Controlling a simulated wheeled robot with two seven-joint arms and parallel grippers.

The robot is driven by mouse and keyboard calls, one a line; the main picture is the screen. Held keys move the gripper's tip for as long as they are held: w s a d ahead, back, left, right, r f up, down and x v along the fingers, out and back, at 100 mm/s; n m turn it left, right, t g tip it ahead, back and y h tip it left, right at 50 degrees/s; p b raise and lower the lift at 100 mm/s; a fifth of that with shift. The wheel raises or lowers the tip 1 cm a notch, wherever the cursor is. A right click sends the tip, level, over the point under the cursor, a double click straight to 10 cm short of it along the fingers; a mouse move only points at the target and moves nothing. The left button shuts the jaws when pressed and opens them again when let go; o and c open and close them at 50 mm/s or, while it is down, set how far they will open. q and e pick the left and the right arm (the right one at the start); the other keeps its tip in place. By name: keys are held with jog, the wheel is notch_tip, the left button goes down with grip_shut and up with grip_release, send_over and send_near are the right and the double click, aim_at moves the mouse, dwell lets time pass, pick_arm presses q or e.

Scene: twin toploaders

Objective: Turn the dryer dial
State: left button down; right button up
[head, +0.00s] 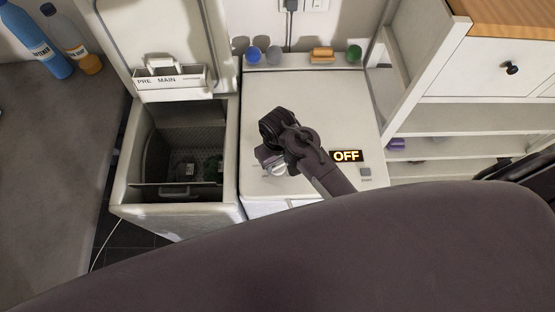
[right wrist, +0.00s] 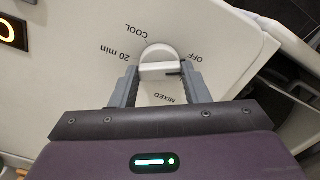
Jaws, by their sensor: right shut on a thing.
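The dryer (head: 310,105) is the closed white machine at the centre of the head view. Its dial (head: 279,170) is a light round knob, partly hidden by my right gripper (head: 268,158). In the right wrist view the dial (right wrist: 159,62) has a raised bar, with the printed words OFF, COOL, 20 min and MIXED around it. My right gripper (right wrist: 158,80) is shut on the dial, one finger at each end of the bar. The dryer's display (head: 346,156) reads OFF. My left gripper is not in view.
The washer (head: 125,185) stands open on the left, with its drawer marked PRE and MAIN (head: 170,80). Coloured balls and a brown block (head: 322,53) sit along the dryer's back edge. White shelves (head: 440,110) stand at the right. Two bottles (head: 35,45) are at the far left.

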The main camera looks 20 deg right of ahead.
jog(key=shift+n, duration=0.5)
jog(key=o, duration=1)
